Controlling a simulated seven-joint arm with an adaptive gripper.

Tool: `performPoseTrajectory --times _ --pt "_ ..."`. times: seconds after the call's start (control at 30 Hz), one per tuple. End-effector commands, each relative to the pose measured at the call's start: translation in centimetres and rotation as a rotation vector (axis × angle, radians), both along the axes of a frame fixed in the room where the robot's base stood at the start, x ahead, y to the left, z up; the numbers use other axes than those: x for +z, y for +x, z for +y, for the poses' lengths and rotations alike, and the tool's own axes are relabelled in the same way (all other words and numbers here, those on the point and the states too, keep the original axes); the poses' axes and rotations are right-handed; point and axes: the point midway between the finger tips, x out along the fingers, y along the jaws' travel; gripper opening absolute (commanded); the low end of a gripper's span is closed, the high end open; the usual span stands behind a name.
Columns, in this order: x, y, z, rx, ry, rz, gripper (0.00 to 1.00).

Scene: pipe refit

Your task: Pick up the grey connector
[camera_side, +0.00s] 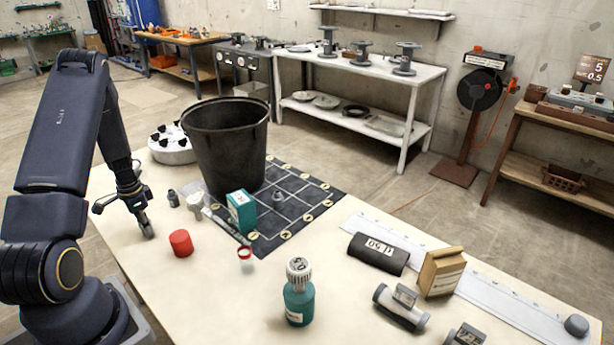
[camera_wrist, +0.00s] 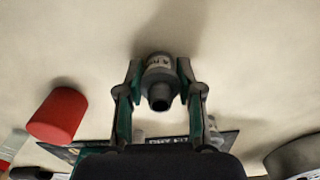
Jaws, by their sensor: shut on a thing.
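My gripper (camera_wrist: 160,72) is shut on the grey connector (camera_wrist: 160,92), a short round piece with a pale printed band and a dark open end, held between both fingers in the wrist view. In the side view my gripper (camera_side: 143,217) is low over the left part of the table, left of the red cylinder. The connector is hard to separate from the fingers there. Whether it touches the table I cannot tell.
A dark fitting (camera_side: 173,198), a white fitting (camera_side: 194,206), a black bucket (camera_side: 226,150) and a teal box (camera_side: 241,211) stand to the right. The table's front left is clear.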

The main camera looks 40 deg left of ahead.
Motion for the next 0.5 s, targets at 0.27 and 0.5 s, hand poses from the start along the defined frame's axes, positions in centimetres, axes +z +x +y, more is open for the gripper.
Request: performPoseTrajectory --times 0.27,0.5 --pt "0.02 0.01 0.01 0.0 0.001 0.0 0.01" --pt "0.12 0.01 0.02 0.0 0.001 0.0 0.01"
